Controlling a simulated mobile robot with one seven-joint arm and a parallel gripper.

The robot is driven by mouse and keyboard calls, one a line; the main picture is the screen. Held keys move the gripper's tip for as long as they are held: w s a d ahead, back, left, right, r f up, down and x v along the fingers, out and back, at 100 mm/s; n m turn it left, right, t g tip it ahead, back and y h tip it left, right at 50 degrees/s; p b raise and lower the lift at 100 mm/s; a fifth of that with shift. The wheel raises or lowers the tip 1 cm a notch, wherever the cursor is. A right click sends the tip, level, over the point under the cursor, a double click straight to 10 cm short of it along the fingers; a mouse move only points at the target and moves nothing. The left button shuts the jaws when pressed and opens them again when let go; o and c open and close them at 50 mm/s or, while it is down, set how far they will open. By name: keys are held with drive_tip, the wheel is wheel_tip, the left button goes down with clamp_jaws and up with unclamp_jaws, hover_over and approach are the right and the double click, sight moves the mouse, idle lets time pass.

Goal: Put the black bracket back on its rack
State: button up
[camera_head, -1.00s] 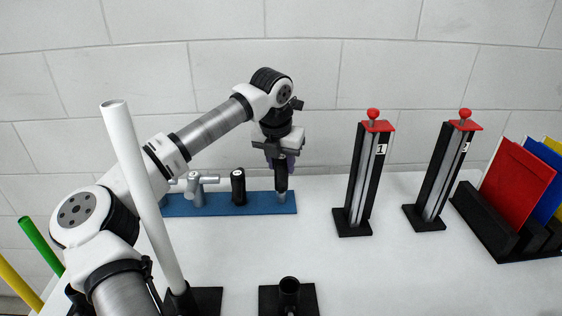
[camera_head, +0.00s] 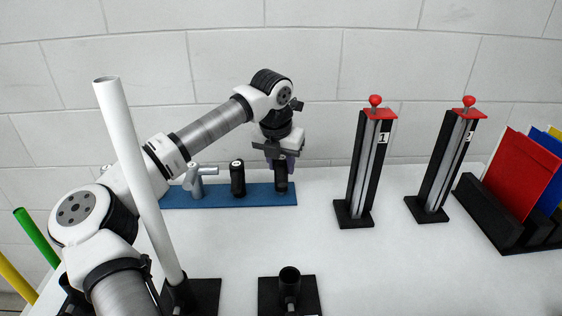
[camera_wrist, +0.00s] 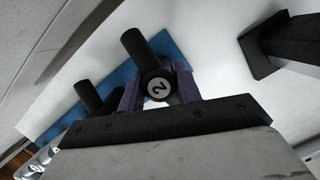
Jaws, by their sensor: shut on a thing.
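My gripper (camera_head: 283,160) is shut on the black bracket (camera_head: 281,182), above the right end of the blue rack (camera_head: 220,195). In the wrist view the gripper's purple fingers (camera_wrist: 158,90) stand on both sides of the bracket, whose round end (camera_wrist: 157,87) is marked 2. Its black arm points to the upper left there. In the head view the bracket is upright and its lower end reaches down to the rack's top. Whether it is fully seated is hidden. The blue rack also shows behind it in the wrist view (camera_wrist: 119,77).
A second black piece (camera_head: 238,180) and a grey bracket (camera_head: 196,180) stand on the rack to the left. Two red-topped stands (camera_head: 367,165) (camera_head: 446,160) are to the right. A white tube (camera_head: 140,175) rises in front of my arm.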

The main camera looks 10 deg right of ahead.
drive_tip(key=shift+f+b, duration=0.4)
drive_tip(key=shift+f, duration=0.15)
drive_tip(key=o, duration=1.1)
